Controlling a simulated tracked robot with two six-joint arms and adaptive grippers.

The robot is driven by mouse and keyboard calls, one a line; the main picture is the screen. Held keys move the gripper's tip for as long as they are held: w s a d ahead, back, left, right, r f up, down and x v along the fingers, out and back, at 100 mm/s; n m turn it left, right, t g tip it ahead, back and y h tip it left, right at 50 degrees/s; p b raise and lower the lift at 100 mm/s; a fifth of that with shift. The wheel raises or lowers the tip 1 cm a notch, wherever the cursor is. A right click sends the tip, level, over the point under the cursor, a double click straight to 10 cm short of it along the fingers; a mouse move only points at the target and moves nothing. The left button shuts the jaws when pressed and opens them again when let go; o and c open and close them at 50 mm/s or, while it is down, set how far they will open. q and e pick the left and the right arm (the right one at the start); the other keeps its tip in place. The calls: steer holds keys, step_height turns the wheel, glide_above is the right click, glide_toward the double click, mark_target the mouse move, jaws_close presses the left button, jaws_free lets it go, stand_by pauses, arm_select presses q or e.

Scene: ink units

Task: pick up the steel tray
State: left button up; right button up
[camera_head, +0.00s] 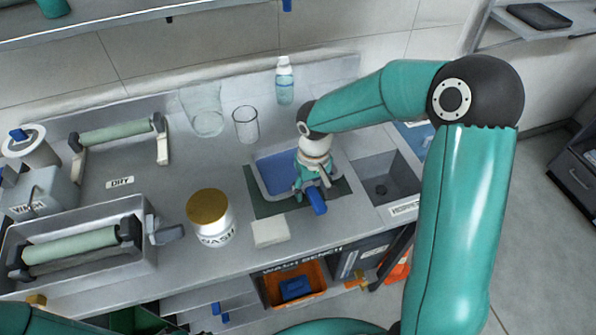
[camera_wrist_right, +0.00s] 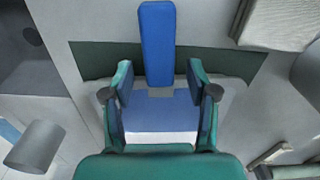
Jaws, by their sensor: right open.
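The tray (camera_head: 273,177), pale-rimmed with a blue inside, sits on a dark green mat on the bench. In the right wrist view its blue floor (camera_wrist_right: 160,124) shows between my fingers. A blue handle (camera_head: 318,203) sticks out over the tray's near edge; it also shows in the wrist view (camera_wrist_right: 157,42). I cannot tell whether it is part of the tray. My right gripper (camera_head: 311,182) is over the tray's near right part, open, one finger on each side (camera_wrist_right: 159,85) of the handle's grey neck. It hides part of the tray. My left gripper is out of view.
A gold-lidded wash jar (camera_head: 212,218) and a white block (camera_head: 270,232) stand in front and left. A glass beaker (camera_head: 246,125) and a bottle (camera_head: 284,80) stand behind. A sink (camera_head: 385,185) lies to the right. Roller units (camera_head: 75,245) fill the left.

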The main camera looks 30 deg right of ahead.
steer(key=shift+f, duration=0.35)
jaws_close()
steer(key=shift+r, duration=0.15)
